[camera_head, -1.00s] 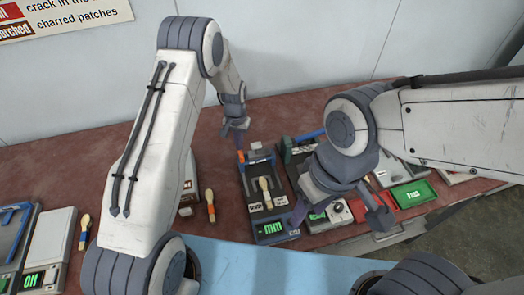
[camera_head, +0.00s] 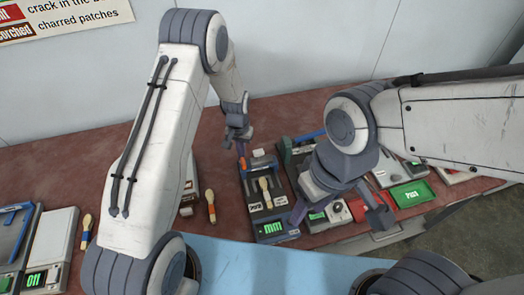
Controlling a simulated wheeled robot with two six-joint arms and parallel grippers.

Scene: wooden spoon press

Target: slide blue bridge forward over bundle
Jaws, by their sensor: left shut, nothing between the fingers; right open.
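A dark press fixture (camera_head: 281,214) stands on the bench in the middle, with a green-lit display (camera_head: 270,228) at its near end. A pale wooden spoon (camera_head: 265,190) lies lengthwise in it. No separate bundle can be made out. My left gripper (camera_head: 239,147) is shut and empty, pointing down just left of the bridge's far side, near an orange part (camera_head: 243,163). Whether it touches the bridge is unclear. My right gripper (camera_head: 338,208) is open, right of the fixture's near end.
Another fixture (camera_head: 287,152) stands close on the right, partly hidden by my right arm. A green tray (camera_head: 412,194) lies further right. A spoon with an orange handle (camera_head: 210,204) lies left of the fixture. More devices stand at the far left. Red bench (camera_head: 90,155) is bare behind.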

